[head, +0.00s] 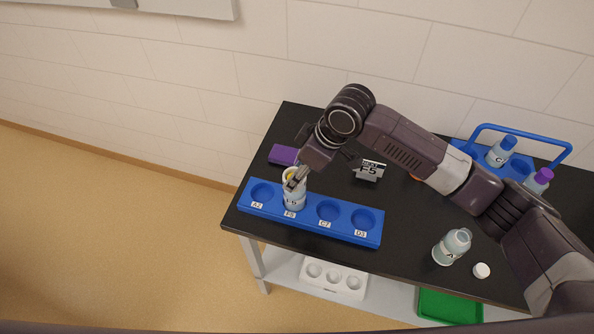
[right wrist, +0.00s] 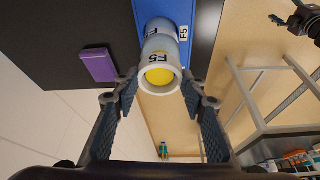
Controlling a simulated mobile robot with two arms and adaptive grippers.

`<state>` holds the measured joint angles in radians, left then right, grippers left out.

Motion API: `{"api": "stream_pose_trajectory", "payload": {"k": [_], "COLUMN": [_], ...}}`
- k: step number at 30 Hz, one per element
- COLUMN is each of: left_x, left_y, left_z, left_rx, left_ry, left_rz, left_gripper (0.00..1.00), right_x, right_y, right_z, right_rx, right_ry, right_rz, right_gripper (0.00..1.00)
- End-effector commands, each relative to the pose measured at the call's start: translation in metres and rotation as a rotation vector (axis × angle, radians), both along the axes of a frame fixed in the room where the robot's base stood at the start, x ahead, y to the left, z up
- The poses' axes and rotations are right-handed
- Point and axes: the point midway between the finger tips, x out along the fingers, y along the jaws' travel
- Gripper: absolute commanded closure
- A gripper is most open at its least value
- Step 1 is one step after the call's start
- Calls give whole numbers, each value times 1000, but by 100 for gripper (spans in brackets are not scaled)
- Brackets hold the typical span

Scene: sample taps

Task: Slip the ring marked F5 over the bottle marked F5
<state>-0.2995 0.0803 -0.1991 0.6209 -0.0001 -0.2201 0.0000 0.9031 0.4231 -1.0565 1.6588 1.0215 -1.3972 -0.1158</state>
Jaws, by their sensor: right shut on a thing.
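The bottle marked F5 (head: 293,201) stands upright in the second hole from the left of the blue rack (head: 249,207). It also shows in the right wrist view (right wrist: 163,28), with yellow (right wrist: 158,77) at its top. A whitish ring (right wrist: 144,79) encircles that yellow top in the right wrist view, with an F5 mark beside it. My right gripper (right wrist: 160,88) has a finger on each side of the ring and is shut on it. Whether the ring touches the bottle or hovers just above it, I cannot tell.
The rack's other holes are empty. A blue carrier (head: 520,165) holds capped bottles.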

Motion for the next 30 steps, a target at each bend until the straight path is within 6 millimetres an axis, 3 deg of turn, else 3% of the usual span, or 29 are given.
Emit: {"api": "stream_pose_trajectory", "payload": {"k": [6, 7, 12, 30], "left_x": [0, 0, -1, -1], "left_y": [0, 0, 0, 0], "left_z": [0, 0, 0, 0], "left_rx": [0, 0, 0, 1], "left_ry": [1, 1, 1, 2], "left_rz": [0, 0, 0, -1], "left_gripper": [42, 42, 42, 42], "right_x": [0, 0, 0, 0], "right_y": [0, 0, 0, 0], "right_z": [0, 0, 0, 0], "right_rx": [0, 0, 0, 0], "right_ry": [0, 0, 0, -1], "right_rz": [0, 0, 0, 0], "right_gripper": [76, 59, 41, 41]}}
